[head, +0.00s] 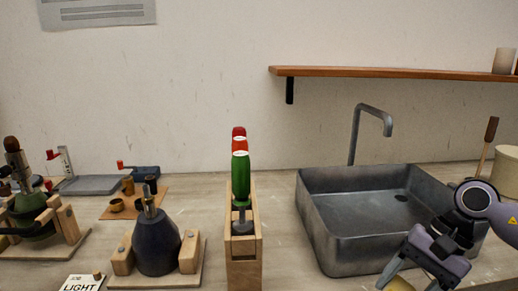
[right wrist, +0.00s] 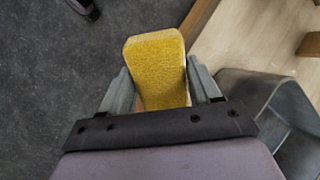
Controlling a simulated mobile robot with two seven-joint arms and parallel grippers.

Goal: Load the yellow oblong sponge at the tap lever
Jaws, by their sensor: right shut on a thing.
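The yellow oblong sponge (right wrist: 156,68) is held between the two fingers of my right gripper (right wrist: 160,88) in the right wrist view. My left gripper is not in view.
The grey sink basin (head: 345,230) stands on the counter, right of a wooden rack (head: 243,270) with green- and red-handled tools. A dark bottle-shaped thing in a wooden cradle (head: 157,240) is further left. A wooden shelf (head: 390,72) hangs above. A white pot (head: 508,172) stands at the right.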

